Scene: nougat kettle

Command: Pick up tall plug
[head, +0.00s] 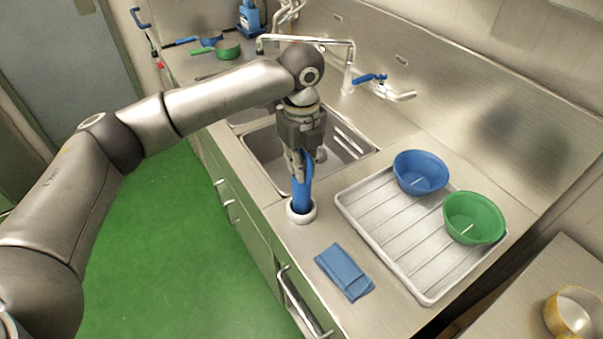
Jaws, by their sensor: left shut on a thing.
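The tall plug (301,194) is a blue upright piece. Its lower end stands in a white ring-shaped holder (301,215) on the steel counter, just in front of the sink. My left gripper (300,165) points down from above and is shut on the upper part of the tall plug. The fingers hide part of its top. Whether the plug's bottom touches the inside of the ring cannot be told. My right gripper is not in view.
The sink basin (262,160) lies behind the plug, with a tap (347,75) beyond. To the right, a ribbed drain tray (385,235) bears a blue bowl (420,172) and a green bowl (473,218). A folded blue cloth (344,272) lies in front.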

